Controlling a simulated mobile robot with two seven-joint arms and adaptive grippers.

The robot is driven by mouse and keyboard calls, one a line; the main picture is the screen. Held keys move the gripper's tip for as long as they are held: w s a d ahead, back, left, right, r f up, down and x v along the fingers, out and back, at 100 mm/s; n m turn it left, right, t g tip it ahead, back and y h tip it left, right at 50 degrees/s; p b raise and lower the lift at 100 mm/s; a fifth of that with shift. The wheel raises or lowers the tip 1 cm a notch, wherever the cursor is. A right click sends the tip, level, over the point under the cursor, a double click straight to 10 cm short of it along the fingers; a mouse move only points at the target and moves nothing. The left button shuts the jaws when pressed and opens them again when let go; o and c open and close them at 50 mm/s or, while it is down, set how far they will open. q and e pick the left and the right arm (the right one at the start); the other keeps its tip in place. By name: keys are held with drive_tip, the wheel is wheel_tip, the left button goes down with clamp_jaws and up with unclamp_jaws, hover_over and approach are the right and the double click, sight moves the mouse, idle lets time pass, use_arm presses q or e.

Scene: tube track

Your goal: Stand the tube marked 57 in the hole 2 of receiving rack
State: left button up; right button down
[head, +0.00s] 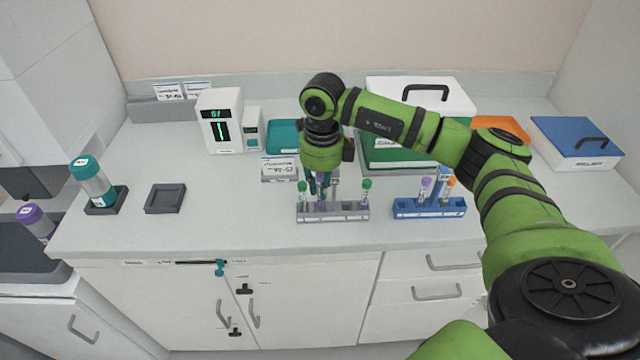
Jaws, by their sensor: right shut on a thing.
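My right gripper (319,184) reaches down over the grey rack (343,213). It is shut on a tube (320,204) whose purple part shows at the fingertips, between the green-capped tubes. The fingers hide most of this tube, and I cannot read its number or tell whether its foot is in a hole. A green-capped tube (303,192) stands at the rack's left end and another (366,189) at its right end. The blue rack (430,208) to the right holds a purple-capped tube (425,187) and an orange-capped tube (449,186). My left gripper is out of view.
A white device with a lit display (219,121) stands at the back left. A white-lidded green box (420,97) and a blue-lidded box (576,142) are behind. A teal-capped jar (94,181) and an empty dark holder (165,199) are left.

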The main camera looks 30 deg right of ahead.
drive_tip(key=shift+f+b, duration=0.45)
drive_tip(key=shift+f, duration=0.2)
drive_tip(key=c, duration=1.1)
unclamp_jaws()
drive_tip(key=shift+c, duration=0.2)
wheel_tip(320, 180, up, 12)
drive_tip(key=shift+s+d+r, duration=0.1)
drive_tip(key=shift+s, duration=0.05)
